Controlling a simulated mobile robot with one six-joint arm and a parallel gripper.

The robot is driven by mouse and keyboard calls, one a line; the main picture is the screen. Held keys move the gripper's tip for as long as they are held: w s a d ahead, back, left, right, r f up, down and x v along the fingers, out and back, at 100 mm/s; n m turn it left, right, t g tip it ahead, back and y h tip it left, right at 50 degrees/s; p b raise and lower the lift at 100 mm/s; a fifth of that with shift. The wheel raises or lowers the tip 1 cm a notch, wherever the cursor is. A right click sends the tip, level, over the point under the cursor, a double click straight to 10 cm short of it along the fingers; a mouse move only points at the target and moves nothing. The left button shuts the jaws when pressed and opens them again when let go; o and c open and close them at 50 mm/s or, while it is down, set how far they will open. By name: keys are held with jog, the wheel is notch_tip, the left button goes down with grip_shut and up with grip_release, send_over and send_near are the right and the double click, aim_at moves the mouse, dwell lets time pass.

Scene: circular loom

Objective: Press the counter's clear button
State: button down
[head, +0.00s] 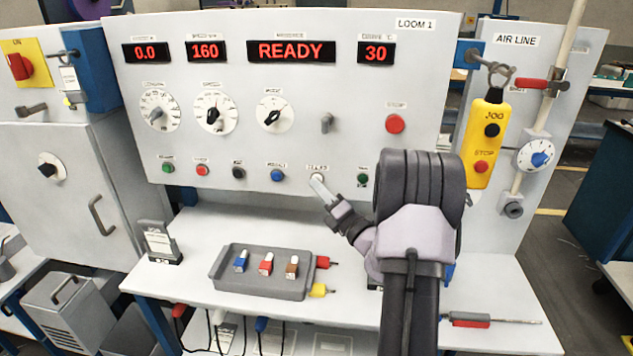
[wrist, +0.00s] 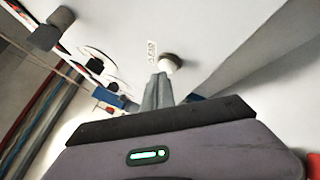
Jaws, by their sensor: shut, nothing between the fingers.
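The loom's control panel (head: 300,120) faces me with a row of small buttons along its lower edge. A whitish button (head: 318,176) is second from the right, under a small label that is hard to read. In the wrist view the pale button (wrist: 172,66) has a dark collar and a label (wrist: 152,51) beside it. My gripper (head: 317,184) is shut and empty, its pale fingertips right at this button and partly covering it. In the wrist view the fingertips (wrist: 161,77) overlap the button's lower left edge. I cannot tell whether they touch it.
A blue button (head: 277,174) sits left of the fingers and a green one (head: 363,179) right. Displays above include READY (head: 290,51). A grey tray (head: 262,285) with coloured pieces lies on the shelf below. A yellow pendant (head: 487,140) hangs at right.

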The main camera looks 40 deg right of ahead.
jog(key=shift+s+a, duration=0.45)
jog(key=shift+a, duration=0.05)
jog(key=shift+s+a+b, duration=0.55)
jog(key=shift+s+a, duration=1.1)
jog(key=shift+a, duration=0.25)
